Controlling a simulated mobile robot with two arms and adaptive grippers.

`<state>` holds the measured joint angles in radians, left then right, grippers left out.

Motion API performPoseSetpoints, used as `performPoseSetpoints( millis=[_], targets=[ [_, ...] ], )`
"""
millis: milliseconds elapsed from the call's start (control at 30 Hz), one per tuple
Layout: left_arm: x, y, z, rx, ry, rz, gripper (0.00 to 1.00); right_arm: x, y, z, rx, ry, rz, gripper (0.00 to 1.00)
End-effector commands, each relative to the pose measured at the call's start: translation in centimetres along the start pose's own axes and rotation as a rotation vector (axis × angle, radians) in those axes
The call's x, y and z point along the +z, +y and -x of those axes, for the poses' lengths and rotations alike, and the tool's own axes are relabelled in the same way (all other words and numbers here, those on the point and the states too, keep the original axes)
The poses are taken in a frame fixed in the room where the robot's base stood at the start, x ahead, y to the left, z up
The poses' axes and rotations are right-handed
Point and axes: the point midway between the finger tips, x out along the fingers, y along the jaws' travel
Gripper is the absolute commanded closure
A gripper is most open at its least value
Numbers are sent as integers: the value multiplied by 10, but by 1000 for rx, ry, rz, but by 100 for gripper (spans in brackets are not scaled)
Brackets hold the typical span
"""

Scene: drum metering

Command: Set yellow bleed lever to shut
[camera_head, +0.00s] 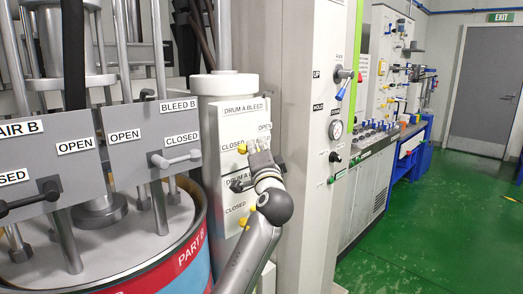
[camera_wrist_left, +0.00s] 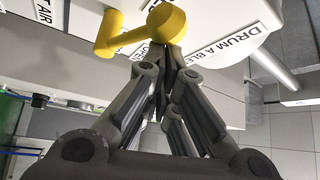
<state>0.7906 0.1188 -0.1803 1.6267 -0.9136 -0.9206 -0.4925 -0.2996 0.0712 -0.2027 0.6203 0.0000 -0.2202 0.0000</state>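The yellow bleed lever (camera_head: 242,149) is on the DRUM A BLEED panel (camera_head: 231,122), partly hidden behind my left gripper. In the head view its visible yellow end is beside the CLOSED label, left of the gripper. In the wrist view the yellow lever (camera_wrist_left: 140,35) has a thick round end close to my fingertips and a narrower arm running left. My left gripper (camera_head: 258,152) is in front of the panel. In the wrist view the left gripper (camera_wrist_left: 168,58) has its fingers together with nothing seen between them. Its tips are very near the round end; contact cannot be told.
Below is another panel with a dark handle (camera_head: 240,186) and a yellow lever (camera_head: 243,222). Left are the grey AIR B and BLEED B plates with a grey BLEED B handle (camera_head: 175,158) and a drum (camera_head: 178,262). The green floor (camera_head: 430,225) at right is open.

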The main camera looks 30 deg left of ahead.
Motion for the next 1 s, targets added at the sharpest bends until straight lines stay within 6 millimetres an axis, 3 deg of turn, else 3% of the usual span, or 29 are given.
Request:
performPoseSetpoints(
  millis=[400, 1000],
  targets=[
    [13, 10, 9, 0, -2, -3, 100, 2, 10, -3, 11, -2, 2, 49],
    [17, 13, 11, -1, -4, -4, 100, 2, 10, -4, 12, -2, 0, 49]
  ],
)
